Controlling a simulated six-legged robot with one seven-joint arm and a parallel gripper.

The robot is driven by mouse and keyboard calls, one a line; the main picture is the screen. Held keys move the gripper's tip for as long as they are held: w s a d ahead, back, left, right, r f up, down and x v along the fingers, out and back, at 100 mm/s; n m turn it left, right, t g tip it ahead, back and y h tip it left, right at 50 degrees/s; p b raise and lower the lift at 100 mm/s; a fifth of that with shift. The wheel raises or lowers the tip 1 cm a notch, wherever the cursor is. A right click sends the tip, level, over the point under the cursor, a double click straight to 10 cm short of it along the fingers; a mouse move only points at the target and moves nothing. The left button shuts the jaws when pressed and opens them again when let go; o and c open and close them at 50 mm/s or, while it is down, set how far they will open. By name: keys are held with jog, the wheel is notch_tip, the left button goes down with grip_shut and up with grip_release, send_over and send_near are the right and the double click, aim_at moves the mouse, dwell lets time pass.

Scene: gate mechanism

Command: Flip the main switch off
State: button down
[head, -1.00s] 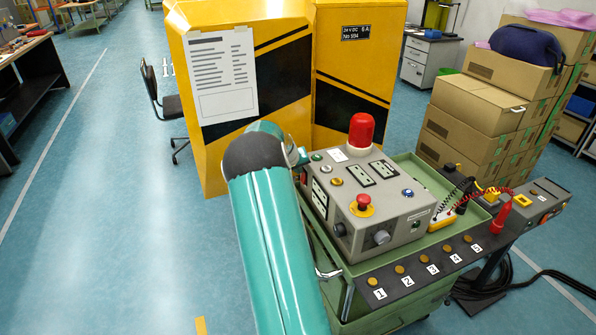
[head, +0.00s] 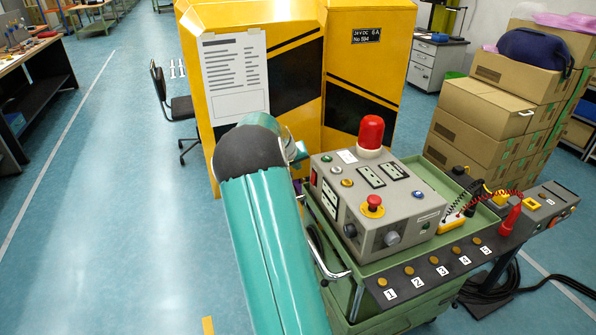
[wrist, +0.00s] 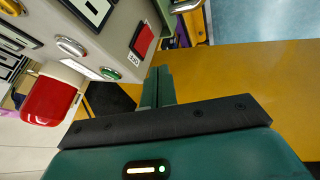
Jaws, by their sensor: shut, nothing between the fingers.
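The grey control box (head: 375,205) stands on the green cart. A red rocker switch (wrist: 143,40) with a small white label below it is on the box's side in the wrist view; I take it as the main switch. Its red face also shows at the box's left edge in the head view (head: 314,177). Whether it is on or off I cannot tell. My gripper (wrist: 163,72) is shut and empty, its fingertips close to the switch, just below it in the wrist view. Contact is not clear. In the head view my arm mostly hides the gripper.
A red beacon (head: 370,133) and a red emergency button (head: 373,203) rise from the box. The yellow cabinet (head: 300,45) stands behind. The green cart (head: 375,300) has a metal handle near my arm. Cardboard boxes (head: 485,110) are at right; the left floor is open.

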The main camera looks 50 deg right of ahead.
jog(key=v, duration=0.5)
jog(key=shift+s+d+r, duration=0.2)
jog(key=shift+s+d, duration=0.05)
jog(key=shift+d, duration=0.15)
